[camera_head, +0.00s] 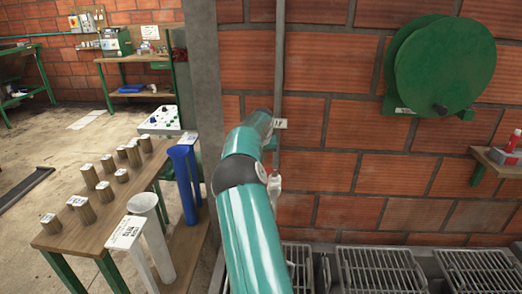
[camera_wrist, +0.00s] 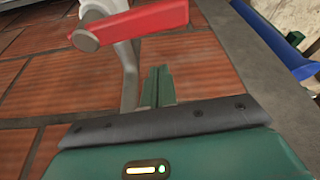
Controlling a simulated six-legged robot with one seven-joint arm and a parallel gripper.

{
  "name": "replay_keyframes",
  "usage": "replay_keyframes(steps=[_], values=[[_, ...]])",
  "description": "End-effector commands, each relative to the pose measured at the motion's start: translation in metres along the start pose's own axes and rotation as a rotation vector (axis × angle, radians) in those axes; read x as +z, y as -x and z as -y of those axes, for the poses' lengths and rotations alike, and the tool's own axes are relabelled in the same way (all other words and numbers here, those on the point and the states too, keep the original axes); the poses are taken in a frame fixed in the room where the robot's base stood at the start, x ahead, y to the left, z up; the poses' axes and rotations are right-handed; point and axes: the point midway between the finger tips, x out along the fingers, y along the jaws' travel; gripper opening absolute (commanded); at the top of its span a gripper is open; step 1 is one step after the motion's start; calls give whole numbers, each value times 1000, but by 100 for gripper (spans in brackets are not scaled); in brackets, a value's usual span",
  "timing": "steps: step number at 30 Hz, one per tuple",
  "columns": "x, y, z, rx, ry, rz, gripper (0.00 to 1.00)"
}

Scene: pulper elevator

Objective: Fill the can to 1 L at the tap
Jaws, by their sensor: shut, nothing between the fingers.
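In the wrist view the tap shows a red lever handle (camera_wrist: 135,32) on a grey metal body and pipe (camera_wrist: 128,65), against the brick wall. My gripper (camera_wrist: 157,75) points at the wall just below the red lever, with its green fingers together and nothing between them. I cannot tell whether the fingers touch the tap. In the head view my teal arm reaches toward the vertical pipe (camera_head: 279,60) on the wall and hides the gripper and most of the tap. A pale spout-like piece (camera_head: 274,185) shows just right of the arm. I cannot make out a can in either view.
Metal grates (camera_head: 380,268) lie below the wall. A green reel (camera_head: 440,65) and a small shelf (camera_head: 500,160) are on the wall at right. A wooden table (camera_head: 95,235) with several cylinders stands at left, beside blue tubes (camera_head: 184,180) and a pale tube (camera_head: 152,235).

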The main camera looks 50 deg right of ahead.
Motion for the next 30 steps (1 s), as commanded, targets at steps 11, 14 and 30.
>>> replay_keyframes(steps=[11, 14, 30], values=[[32, 14, 3, 0, -1, -1, 0], [36, 16, 2, 0, -1, -1, 0], [40, 18, 1, -23, 56, -1, 0]])
